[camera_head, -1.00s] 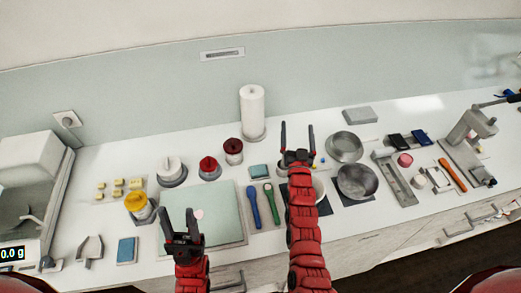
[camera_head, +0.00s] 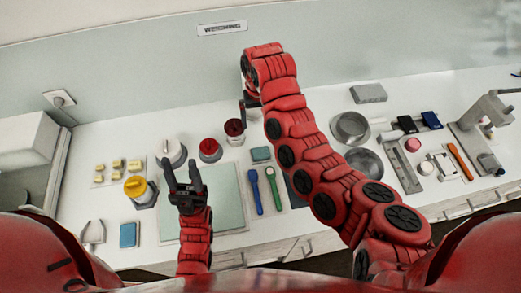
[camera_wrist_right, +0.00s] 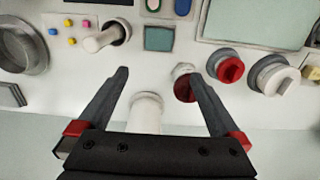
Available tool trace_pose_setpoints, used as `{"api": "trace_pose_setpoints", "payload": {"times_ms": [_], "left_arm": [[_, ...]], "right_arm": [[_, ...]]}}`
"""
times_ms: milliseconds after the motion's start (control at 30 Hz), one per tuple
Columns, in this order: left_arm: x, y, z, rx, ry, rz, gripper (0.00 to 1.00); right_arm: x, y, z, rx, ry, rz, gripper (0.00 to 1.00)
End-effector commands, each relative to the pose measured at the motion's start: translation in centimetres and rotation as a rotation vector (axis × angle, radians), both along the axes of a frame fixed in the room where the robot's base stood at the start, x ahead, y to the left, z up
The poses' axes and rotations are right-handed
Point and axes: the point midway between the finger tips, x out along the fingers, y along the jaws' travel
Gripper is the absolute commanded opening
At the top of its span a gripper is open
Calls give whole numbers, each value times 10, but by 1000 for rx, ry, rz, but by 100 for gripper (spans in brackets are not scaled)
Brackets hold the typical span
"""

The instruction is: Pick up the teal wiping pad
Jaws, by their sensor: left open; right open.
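The teal wiping pad (camera_head: 261,154) lies flat on the white counter behind the green and blue spoon-like tools. It also shows in the right wrist view (camera_wrist_right: 159,39), beyond the fingertips and uncovered. My right gripper (camera_wrist_right: 156,74) is open and empty, with its fingers pointing toward the pad but short of it. In the head view my right arm reaches to the back wall, and its gripper (camera_head: 246,108) is partly hidden. My left gripper (camera_head: 180,163) is open and empty above the pale green mat (camera_head: 225,205).
A white roll (camera_wrist_right: 146,112) stands between my right fingers in the wrist view. A blue pad (camera_head: 129,234) lies at the front left. Metal pans (camera_head: 350,127) stand at right.

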Motion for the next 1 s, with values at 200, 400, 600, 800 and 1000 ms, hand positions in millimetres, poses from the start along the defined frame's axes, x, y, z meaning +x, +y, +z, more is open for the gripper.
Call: {"api": "trace_pose_setpoints", "payload": {"times_ms": [200,400,600,800,1000], "left_arm": [[0,0,-6,0,0,0,50],[0,0,-17,0,0,0,50],[0,0,-27,0,0,0,50],[0,0,-31,0,0,0,50],[0,0,-51,0,0,0,50]], "right_arm": [[-1,0,-39,-2,-1,1,100],[0,-1,-86,-3,-1,1,100],[0,-1,-114,0,-3,2,100],[1,-1,-124,0,-5,0,100],[2,-3,-158,-2,-2,1,100]]}}
